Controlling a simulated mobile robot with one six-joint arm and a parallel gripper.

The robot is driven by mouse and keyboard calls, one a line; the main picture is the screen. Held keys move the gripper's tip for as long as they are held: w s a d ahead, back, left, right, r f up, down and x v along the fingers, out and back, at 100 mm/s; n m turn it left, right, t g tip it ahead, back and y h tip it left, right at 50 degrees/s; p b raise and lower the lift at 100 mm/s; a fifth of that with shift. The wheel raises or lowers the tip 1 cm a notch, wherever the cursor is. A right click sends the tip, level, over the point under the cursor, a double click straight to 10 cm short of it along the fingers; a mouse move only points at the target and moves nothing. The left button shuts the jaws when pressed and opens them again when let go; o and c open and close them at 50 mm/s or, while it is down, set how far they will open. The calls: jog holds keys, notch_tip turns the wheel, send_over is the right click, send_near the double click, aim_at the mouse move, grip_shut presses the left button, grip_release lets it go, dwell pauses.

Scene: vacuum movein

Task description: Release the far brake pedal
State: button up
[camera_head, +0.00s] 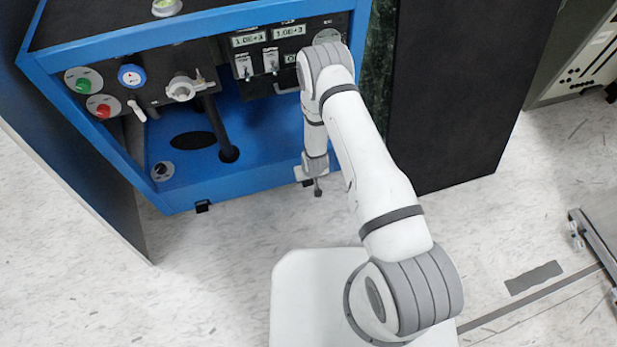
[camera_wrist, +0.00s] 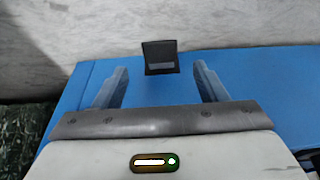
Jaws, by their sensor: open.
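A black brake pedal (camera_wrist: 160,56) stands out from the edge of the blue cart base in the wrist view. It is ahead of and between the fingertips of my gripper (camera_wrist: 162,82), with no visible contact. The fingers are apart with nothing between them. In the head view my gripper (camera_head: 316,186) is low beside the right front corner of the blue cart (camera_head: 250,177), partly hidden by my arm. Another small black pedal (camera_head: 203,206) shows at the cart's lower front edge, left of my gripper. I cannot tell whether both views show the same pedal.
The cart's front panel carries a green button (camera_head: 83,86), a red button (camera_head: 103,111) and several knobs. A dark tall panel (camera_head: 455,90) stands right of the cart. A grey panel (camera_head: 75,150) stands at the left. The pale floor (camera_head: 215,270) before the cart is clear.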

jog(key=shift+p+v, duration=0.4)
jog(key=shift+v, duration=1.35)
jog(key=shift+f, duration=0.1)
